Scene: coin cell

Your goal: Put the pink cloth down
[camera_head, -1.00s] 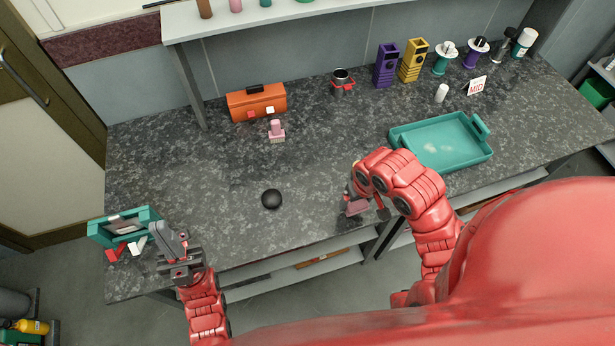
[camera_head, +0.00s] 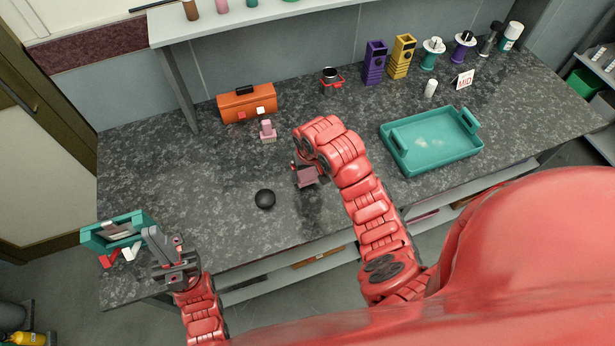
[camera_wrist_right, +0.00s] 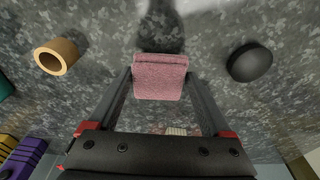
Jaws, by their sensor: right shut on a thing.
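The pink cloth (camera_head: 307,177) is a small folded pad. In the right wrist view the cloth (camera_wrist_right: 160,78) sits between both fingers of my right gripper (camera_wrist_right: 160,85), which is shut on it.
The teal stand (camera_head: 112,228) is at the front left of the grey counter. A pink brush (camera_head: 267,130), orange box (camera_head: 247,103) and teal tray (camera_head: 432,140) stand farther back. A tan ring (camera_wrist_right: 57,56) shows in the right wrist view. The counter left of the ball is clear.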

